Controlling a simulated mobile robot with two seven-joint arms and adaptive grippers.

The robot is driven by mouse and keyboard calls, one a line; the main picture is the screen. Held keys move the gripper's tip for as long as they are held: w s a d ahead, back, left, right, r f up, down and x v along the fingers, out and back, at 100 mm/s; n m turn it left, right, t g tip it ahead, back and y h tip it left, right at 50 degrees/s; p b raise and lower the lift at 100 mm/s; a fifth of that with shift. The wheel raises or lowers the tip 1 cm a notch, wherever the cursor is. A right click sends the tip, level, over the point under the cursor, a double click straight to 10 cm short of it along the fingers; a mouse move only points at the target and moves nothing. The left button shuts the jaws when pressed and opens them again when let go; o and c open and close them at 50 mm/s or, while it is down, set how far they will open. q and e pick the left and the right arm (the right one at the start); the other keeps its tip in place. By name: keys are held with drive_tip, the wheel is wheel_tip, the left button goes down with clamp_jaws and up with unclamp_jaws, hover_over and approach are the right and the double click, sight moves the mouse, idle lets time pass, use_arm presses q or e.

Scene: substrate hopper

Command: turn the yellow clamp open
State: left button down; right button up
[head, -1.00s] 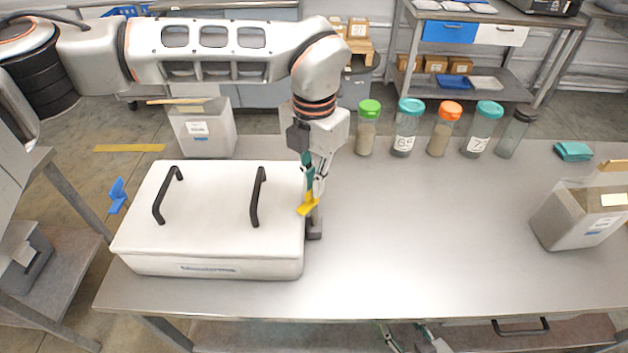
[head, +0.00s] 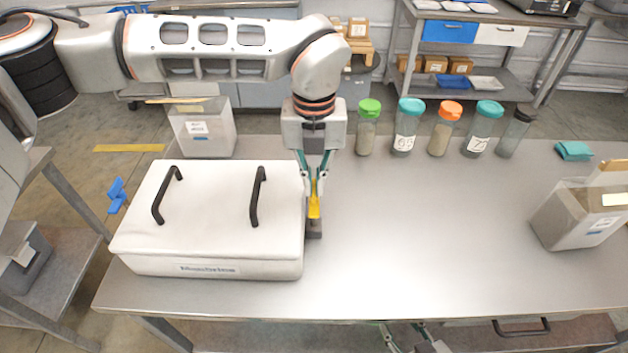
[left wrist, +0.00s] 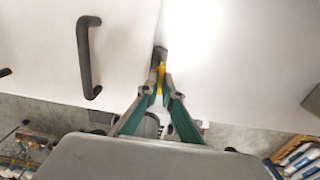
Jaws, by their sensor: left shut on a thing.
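The yellow clamp (head: 314,208) is at the right side of the white lidded hopper (head: 210,222), above a dark grey base piece on the table. My left gripper (head: 314,192) points down over it and is shut on it. In the left wrist view the green-and-grey fingers (left wrist: 160,84) close on the yellow clamp (left wrist: 161,72), of which only a narrow strip shows between them. The hopper's lid is down. My right gripper (head: 412,345) shows only in part at the bottom edge, below the table front.
The hopper lid has two black handles (head: 258,197). Several lidded jars (head: 444,130) stand along the table's back edge. A grey container (head: 575,215) stands at the right and another (head: 205,130) behind the hopper. The table middle is clear.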

sight(314, 187)
use_arm(q)
drive_tip(key=shift+w+r, duration=0.1)
idle(0.3)
drive_tip(key=c, duration=2.2)
unclamp_jaws()
drive_tip(key=shift+c, duration=0.2)
wheel_tip(314, 187, up, 12)
